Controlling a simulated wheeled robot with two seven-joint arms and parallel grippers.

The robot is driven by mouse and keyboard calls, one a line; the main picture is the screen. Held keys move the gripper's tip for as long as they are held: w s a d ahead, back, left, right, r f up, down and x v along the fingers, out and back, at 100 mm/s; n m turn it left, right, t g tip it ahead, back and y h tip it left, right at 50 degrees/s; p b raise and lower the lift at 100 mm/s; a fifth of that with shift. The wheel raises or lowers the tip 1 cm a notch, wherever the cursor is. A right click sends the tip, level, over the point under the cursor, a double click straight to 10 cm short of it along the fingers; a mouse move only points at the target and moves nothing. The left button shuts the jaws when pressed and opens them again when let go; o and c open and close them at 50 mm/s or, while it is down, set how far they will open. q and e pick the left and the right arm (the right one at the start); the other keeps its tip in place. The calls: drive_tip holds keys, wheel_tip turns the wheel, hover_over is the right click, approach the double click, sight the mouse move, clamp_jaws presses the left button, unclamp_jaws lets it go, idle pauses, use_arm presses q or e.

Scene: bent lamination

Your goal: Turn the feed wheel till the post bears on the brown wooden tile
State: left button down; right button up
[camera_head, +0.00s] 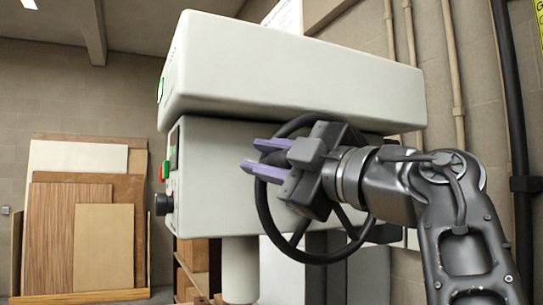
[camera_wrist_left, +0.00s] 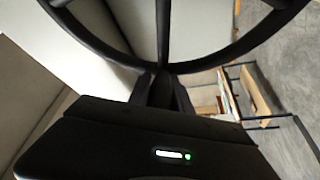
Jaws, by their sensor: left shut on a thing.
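The black feed wheel (camera_head: 262,205) stands on the side of the pale grey machine head (camera_head: 220,190). My left gripper (camera_head: 258,157) is shut on the wheel's rim at its upper left, with one purple finger on each side. In the left wrist view the wheel's rim (camera_wrist_left: 225,55) curves across the top, and my left gripper (camera_wrist_left: 162,82) meets it at the lowest part of the curve. A pale round post (camera_head: 240,270) hangs below the machine head; its lower end is out of frame. The brown wooden tile cannot be made out. My right gripper is not in view.
Wooden boards (camera_head: 103,250) lean on the back wall at the left. Pipes (camera_head: 452,60) run up the right wall. A shelf with wooden pieces (camera_head: 193,255) stands behind the post.

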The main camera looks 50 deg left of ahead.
use_arm(q)
drive_tip(key=shift+s+a+f+b, duration=0.15)
drive_tip(key=shift+f+b, duration=0.3)
drive_tip(key=shift+f, duration=0.3)
drive_tip(key=c, duration=1.2)
unclamp_jaws()
drive_tip(key=shift+s, duration=0.1)
drive_tip(key=shift+o, duration=0.2)
drive_tip(key=v, duration=0.8)
